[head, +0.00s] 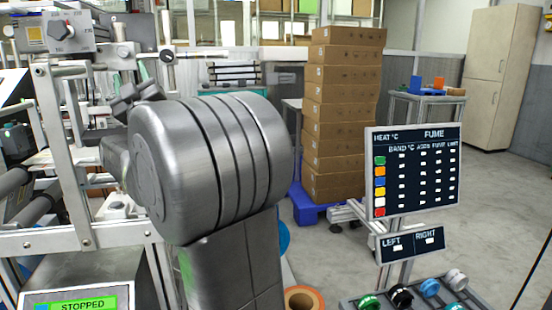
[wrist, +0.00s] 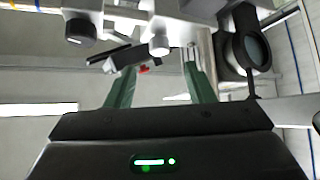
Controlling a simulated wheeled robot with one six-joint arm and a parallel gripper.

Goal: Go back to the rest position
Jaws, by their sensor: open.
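My gripper (wrist: 160,62) shows in the wrist view with its two green fingers spread apart and nothing between them. Grey and white machine parts with a black knob (wrist: 81,32) and a black-ringed lens (wrist: 254,50) show beyond the fingers. In the head view my grey arm fills the middle, and the gripper itself cannot be made out there. Several small reels sit on a rack at the lower right, including a green one (head: 368,301), a black one (head: 401,297) and a blue one (head: 430,287).
The metal-framed machine (head: 100,240) stands close at left, with a display reading STOPPED (head: 82,306). A HEAT/FUME board (head: 413,170) stands at right above a LEFT/RIGHT sign (head: 411,244). Stacked cartons (head: 342,110) stand on a blue pallet behind. Floor at far right is clear.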

